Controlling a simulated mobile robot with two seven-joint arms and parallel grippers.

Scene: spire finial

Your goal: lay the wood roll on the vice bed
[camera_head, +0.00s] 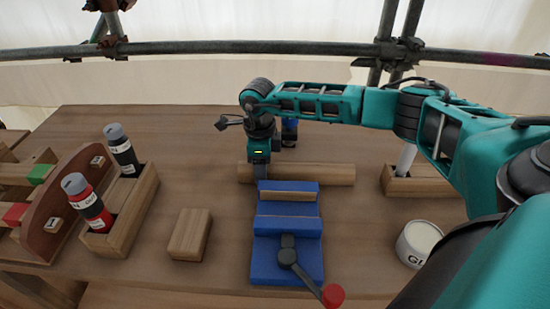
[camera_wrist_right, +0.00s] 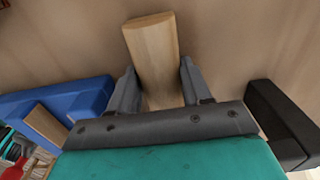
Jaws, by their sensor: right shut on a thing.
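The wood roll (camera_head: 312,173) is a long pale-brown bar lying crosswise just behind the blue vice (camera_head: 287,222). My right gripper (camera_head: 260,168) points down over the left part of the roll and is shut on it. In the right wrist view, the roll (camera_wrist_right: 152,55) runs out from between the two grey fingers (camera_wrist_right: 160,92), and the blue vice (camera_wrist_right: 75,108) is at the left. Whether the roll touches the table or the vice, I cannot tell. The vice has a wood strip across it and a dark handle with a red knob in front. My left gripper is not in view.
A wooden block (camera_head: 190,235) lies left of the vice. A wooden holder (camera_head: 122,212) with a red and a black bottle stands farther left. A white tub (camera_head: 418,243) and another wooden holder (camera_head: 420,180) stand at the right. Bare table lies between.

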